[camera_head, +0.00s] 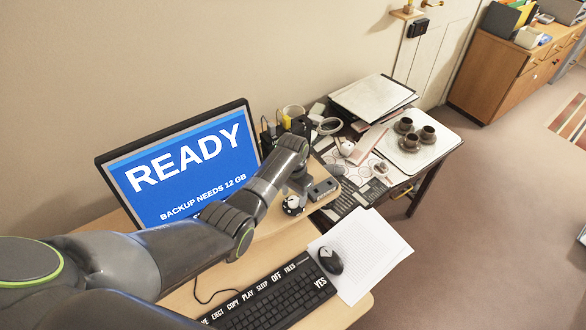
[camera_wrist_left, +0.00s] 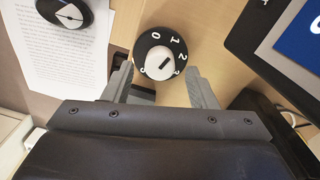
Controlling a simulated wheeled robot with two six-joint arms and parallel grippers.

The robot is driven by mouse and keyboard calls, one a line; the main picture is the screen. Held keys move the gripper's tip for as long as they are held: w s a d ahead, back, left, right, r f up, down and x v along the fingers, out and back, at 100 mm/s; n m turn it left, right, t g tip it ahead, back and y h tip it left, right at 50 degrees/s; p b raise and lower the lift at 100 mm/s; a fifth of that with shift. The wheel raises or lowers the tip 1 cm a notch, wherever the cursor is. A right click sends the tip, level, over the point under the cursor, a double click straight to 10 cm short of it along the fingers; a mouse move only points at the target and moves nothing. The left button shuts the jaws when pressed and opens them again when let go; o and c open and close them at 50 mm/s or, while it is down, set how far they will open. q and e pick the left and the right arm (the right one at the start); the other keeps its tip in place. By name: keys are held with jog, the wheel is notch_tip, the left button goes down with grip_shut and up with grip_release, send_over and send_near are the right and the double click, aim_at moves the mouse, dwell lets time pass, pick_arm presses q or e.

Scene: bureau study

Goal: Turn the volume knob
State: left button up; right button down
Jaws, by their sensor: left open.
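A round black knob with white numerals and a white centre cap (camera_wrist_left: 163,57) sits on the wooden desk. A dark pointer mark lies slantwise on its cap. The same knob seems to be the small black and white disc (camera_head: 292,206) in the head view, partly beside my arm. My left gripper (camera_wrist_left: 160,84) is open, with one finger on each side of the knob's lower part in the wrist view. I cannot tell whether the fingers touch it. In the head view my left gripper (camera_head: 296,186) reaches down over the desk by the knob. My right gripper is out of view.
A monitor (camera_head: 185,165) stands behind my left arm. A keyboard (camera_head: 272,300) and a mouse (camera_head: 331,261) on paper (camera_head: 375,246) lie in front. A grey box (camera_head: 322,188) is beside the knob. A tray with brown cups (camera_head: 440,146) stands farther right.

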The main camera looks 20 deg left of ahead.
aim_at(293, 198)
pick_arm(q)
notch_tip(293, 198, up, 16)
jog(key=b, duration=0.1)
jog(key=shift+a+f+b, duration=0.15)
jog(key=shift+b, duration=0.15)
dwell(0.4)
